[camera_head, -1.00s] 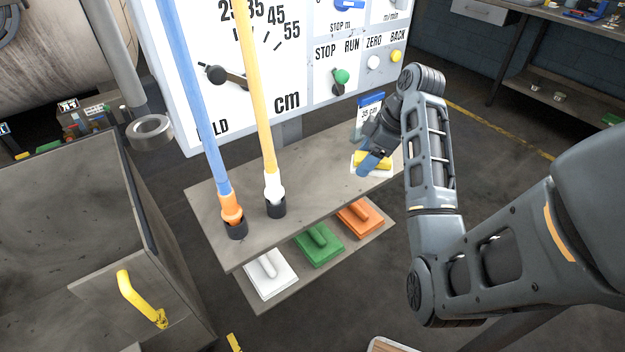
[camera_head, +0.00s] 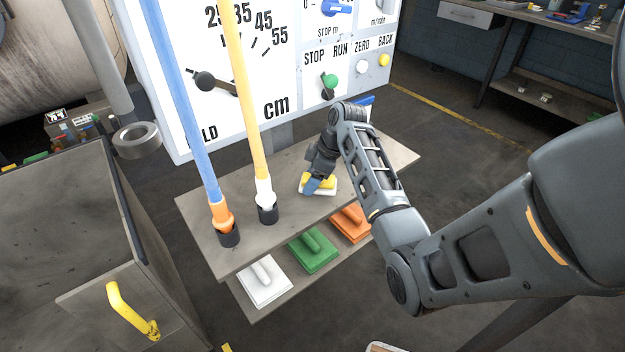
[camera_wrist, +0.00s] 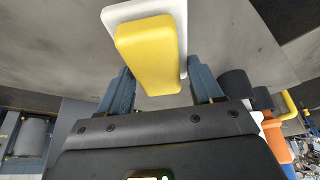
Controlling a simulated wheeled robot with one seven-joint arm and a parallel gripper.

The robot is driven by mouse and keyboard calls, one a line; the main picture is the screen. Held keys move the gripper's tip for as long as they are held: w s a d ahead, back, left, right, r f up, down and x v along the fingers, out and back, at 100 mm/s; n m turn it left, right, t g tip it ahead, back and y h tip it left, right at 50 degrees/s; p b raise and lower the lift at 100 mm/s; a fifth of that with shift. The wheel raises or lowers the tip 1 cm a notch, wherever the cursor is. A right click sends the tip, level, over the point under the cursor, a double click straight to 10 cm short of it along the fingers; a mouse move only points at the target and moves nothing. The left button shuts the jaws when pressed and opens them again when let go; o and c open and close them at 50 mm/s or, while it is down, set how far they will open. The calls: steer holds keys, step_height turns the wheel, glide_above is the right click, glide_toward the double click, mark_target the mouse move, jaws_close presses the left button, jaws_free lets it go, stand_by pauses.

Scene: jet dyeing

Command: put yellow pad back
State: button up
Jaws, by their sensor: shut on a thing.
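The yellow pad (camera_head: 319,181) has a white plate (camera_head: 320,191) against it, at the upper shelf (camera_head: 350,195) of the grey stand. My gripper (camera_head: 313,183) is shut on the yellow pad and points down at the shelf top. In the wrist view the yellow pad (camera_wrist: 150,55) sits between my two fingers (camera_wrist: 164,88), with the white plate (camera_wrist: 118,14) beyond it. I cannot tell whether the plate touches the shelf. A blue card (camera_head: 366,104) stands behind my arm, mostly hidden.
White (camera_head: 265,284), green (camera_head: 314,252) and orange (camera_head: 350,224) pads with handles lie on the lower shelf. A blue pole (camera_head: 187,110) and a yellow pole (camera_head: 246,100) stand in black cups at the shelf's left. A dial panel (camera_head: 270,60) rises behind.

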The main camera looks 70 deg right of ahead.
steer(key=shift+f, duration=0.65)
steer(key=shift+f, duration=0.15)
steer(key=o, duration=1)
